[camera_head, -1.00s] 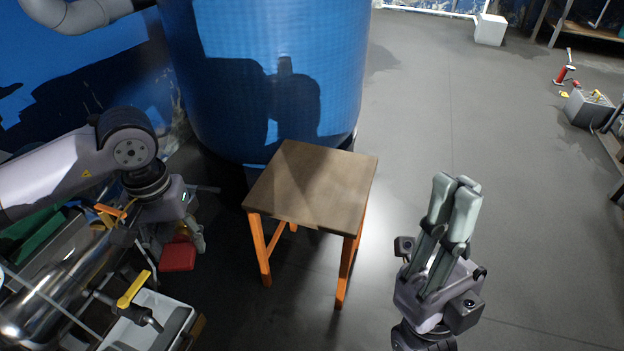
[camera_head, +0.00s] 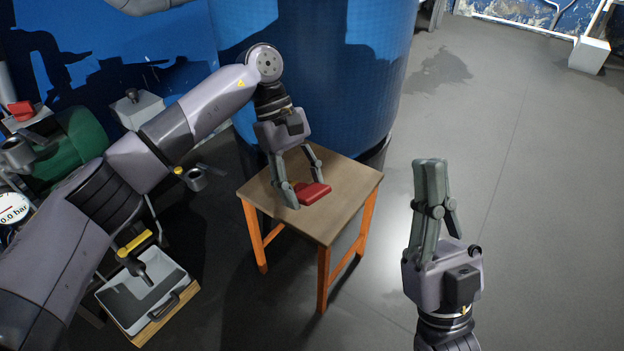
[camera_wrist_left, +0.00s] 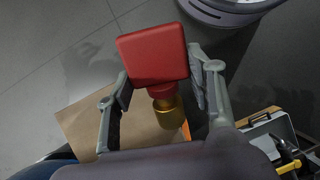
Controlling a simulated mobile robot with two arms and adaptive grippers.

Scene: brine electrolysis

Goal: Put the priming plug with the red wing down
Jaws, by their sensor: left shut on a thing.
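The priming plug with the red wing (camera_head: 313,193) is in my left gripper (camera_head: 307,191), over the wooden stool top (camera_head: 338,214). In the left wrist view the flat red wing (camera_wrist_left: 153,55) and a brass body (camera_wrist_left: 168,112) show between the two fingers (camera_wrist_left: 160,88). The left gripper is shut on the plug. I cannot tell whether the plug touches the stool top. My right gripper (camera_head: 430,165) has its fingers together, empty, to the right of the stool.
A large blue tank (camera_head: 330,60) stands right behind the stool. Grey floor is clear to the right.

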